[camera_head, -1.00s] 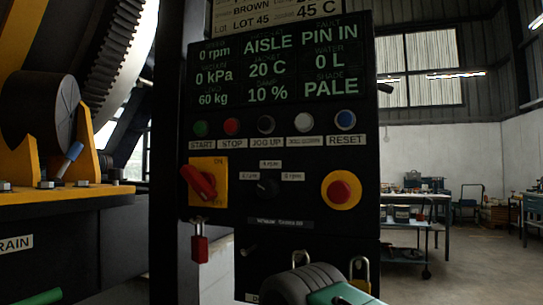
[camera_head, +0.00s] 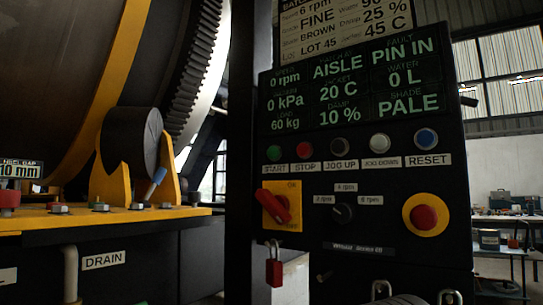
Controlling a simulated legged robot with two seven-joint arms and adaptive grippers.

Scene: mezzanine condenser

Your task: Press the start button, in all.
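The green start button (camera_head: 274,153) sits at the left end of a row of buttons on the black control panel (camera_head: 300,225), above a label reading START. Beside it is the red stop button (camera_head: 303,149), above its own STOP label. The panel display (camera_head: 350,85) reads 0 rpm, 0 kPa, 60 kg, AISLE, 20 C, 10 %, PIN IN, 0 L and PALE. Neither of my gripper's fingertips shows clearly; only a grey rounded part shows at the bottom edge, below the panel.
A red rotary switch (camera_head: 274,206) on a yellow plate has a red padlock (camera_head: 274,271) hanging below it. A red emergency button (camera_head: 424,217) is at right. A blue-handled pin (camera_head: 155,183) sits by the yellow roller bracket (camera_head: 108,185). A workbench (camera_head: 505,248) stands far right.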

